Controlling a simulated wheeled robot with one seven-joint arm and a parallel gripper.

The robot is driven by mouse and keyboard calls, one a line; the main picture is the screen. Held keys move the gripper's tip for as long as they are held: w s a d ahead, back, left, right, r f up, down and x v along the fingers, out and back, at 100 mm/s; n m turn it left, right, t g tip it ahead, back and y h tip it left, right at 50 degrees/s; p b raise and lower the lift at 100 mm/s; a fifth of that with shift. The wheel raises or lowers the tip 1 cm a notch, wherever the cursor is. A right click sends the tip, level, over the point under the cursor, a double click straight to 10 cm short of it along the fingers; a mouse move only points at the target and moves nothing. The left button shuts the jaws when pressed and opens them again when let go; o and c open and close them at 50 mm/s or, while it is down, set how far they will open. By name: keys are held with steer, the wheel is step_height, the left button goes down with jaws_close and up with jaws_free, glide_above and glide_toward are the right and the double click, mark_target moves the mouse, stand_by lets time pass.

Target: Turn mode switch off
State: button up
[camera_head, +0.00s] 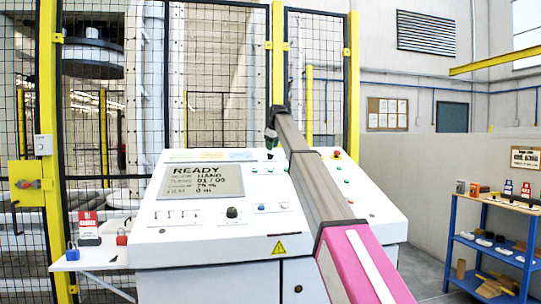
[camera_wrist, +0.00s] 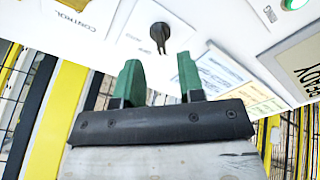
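A black rotary knob (camera_wrist: 159,37), which looks like the mode switch, sits on a white plate of the control console in the wrist view. Its pointer aims toward my gripper; I cannot read its position marks. My gripper (camera_wrist: 159,70) has two green fingers set apart with nothing between them. The knob lies just beyond the fingertips, between their lines, and does not look touched. In the head view my gripper (camera_head: 271,136) is over the back of the white console (camera_head: 215,250).
Another black knob (camera_head: 232,212) and small switches are on the console front. A red button (camera_head: 336,154) is at its back right. A yellow-framed mesh fence (camera_head: 355,85) stands behind. A blue shelf (camera_head: 490,245) is at the right. Padlocks (camera_head: 72,251) lie on a left side tray.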

mark_target(270, 156)
steer(key=x, duration=0.5)
jaws_close()
